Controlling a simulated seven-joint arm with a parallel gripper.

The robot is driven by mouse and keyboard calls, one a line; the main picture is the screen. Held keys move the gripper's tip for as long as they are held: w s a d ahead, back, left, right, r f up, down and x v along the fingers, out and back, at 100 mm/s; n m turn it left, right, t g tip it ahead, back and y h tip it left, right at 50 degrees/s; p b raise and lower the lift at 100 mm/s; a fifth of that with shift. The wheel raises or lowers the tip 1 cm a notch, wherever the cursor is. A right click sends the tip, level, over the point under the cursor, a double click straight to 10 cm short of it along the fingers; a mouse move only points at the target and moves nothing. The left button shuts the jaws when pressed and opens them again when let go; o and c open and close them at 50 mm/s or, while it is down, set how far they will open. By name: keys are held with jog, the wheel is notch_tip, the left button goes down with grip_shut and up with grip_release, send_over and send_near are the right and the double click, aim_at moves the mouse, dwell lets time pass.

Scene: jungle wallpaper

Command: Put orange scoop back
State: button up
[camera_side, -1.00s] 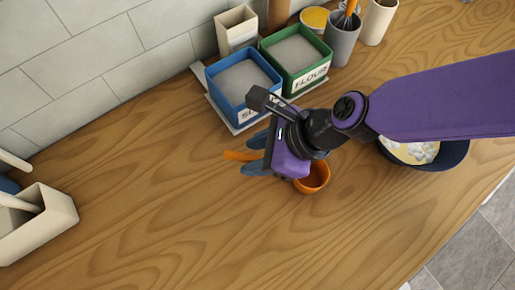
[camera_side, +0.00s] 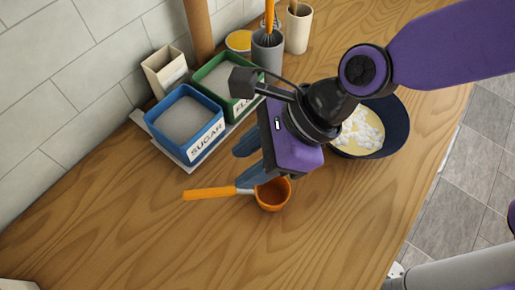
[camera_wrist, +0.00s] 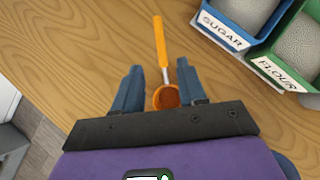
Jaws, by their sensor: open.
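The orange scoop (camera_side: 273,196) lies on the wooden counter, its round bowl toward the right and its orange handle toward the left in the side view. My gripper (camera_side: 247,160) is open and empty, with its blue fingers just above and behind the scoop. In the wrist view the scoop (camera_wrist: 161,42) shows between the two spread fingers of my gripper (camera_wrist: 158,68), its handle pointing away and its bowl close to the palm. The fingers look clear of the scoop on both sides.
A blue sugar bin (camera_side: 184,118) and a green flour bin (camera_side: 222,74) stand on a tray behind the gripper. A dark pan (camera_side: 398,128) with yellow and white contents is at right. A grey utensil holder (camera_side: 267,54) stands behind.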

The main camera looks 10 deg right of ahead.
jog(key=shift+v, duration=0.9)
jog(key=s+d+n+h, duration=0.2)
jog(key=d+n, duration=1.3)
jog(key=d, duration=0.8)
jog(key=s+d+f+n+h, duration=0.1)
jog(key=s+d+n+h, duration=0.2)
jog(key=d+n, duration=1.2)
jog(key=d+h, duration=0.1)
jog(key=d, duration=0.7)
jog(key=shift+n+h, duration=0.3)
jog(key=shift+h, duration=0.1)
